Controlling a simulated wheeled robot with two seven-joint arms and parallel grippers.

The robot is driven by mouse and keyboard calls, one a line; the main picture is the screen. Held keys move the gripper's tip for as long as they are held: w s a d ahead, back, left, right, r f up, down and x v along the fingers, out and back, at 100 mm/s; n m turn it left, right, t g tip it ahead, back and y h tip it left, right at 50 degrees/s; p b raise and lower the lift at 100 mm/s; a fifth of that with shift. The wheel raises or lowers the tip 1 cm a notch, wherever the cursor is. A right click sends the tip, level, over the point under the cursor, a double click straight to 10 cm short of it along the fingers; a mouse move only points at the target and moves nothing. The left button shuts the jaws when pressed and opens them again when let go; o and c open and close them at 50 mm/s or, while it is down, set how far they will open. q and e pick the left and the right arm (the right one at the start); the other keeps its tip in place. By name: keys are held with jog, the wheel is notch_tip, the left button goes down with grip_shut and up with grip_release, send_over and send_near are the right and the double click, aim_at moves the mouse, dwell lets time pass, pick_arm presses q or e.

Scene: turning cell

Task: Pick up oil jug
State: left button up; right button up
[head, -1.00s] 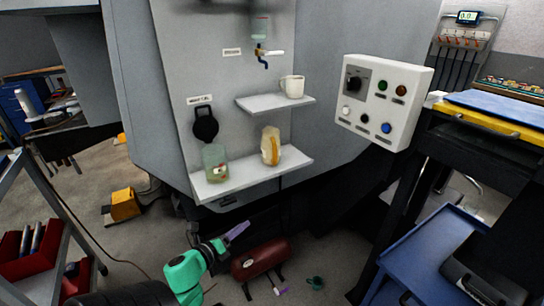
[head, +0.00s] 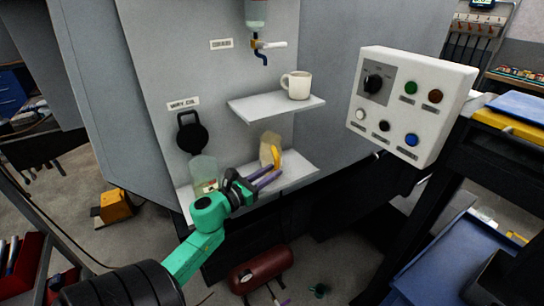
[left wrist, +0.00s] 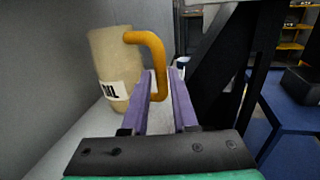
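The oil jug (head: 266,149) is cream with an orange-yellow handle and stands upright on the lower shelf, at its back right part. In the left wrist view the jug (left wrist: 108,65) shows part of a label, and its handle (left wrist: 158,55) faces my fingers. My left gripper (head: 273,177) is at the jug's handle side. Its purple fingers (left wrist: 160,82) are apart, with the handle's lower end showing in the gap between them. I cannot tell whether a finger touches the handle. My right gripper is not in view.
A translucent bottle (head: 204,173) stands on the lower shelf (head: 300,171), left of the jug and close behind my left gripper. A white mug (head: 298,86) stands on the upper shelf (head: 270,107). A control box (head: 410,105) juts out on the right. A red tank (head: 262,270) lies below.

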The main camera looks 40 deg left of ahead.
aim_at(272, 159)
pick_arm(q)
jog(key=w, duration=0.2)
jog(key=w+p, duration=0.1)
jog(key=w, duration=0.2)
jog(key=shift+w+d+r, duration=0.1)
jog(key=shift+r, duration=0.1)
jog(key=shift+w+f, duration=0.15)
jog(key=shift+f, duration=0.05)
jog(key=shift+r, duration=0.1)
grip_shut()
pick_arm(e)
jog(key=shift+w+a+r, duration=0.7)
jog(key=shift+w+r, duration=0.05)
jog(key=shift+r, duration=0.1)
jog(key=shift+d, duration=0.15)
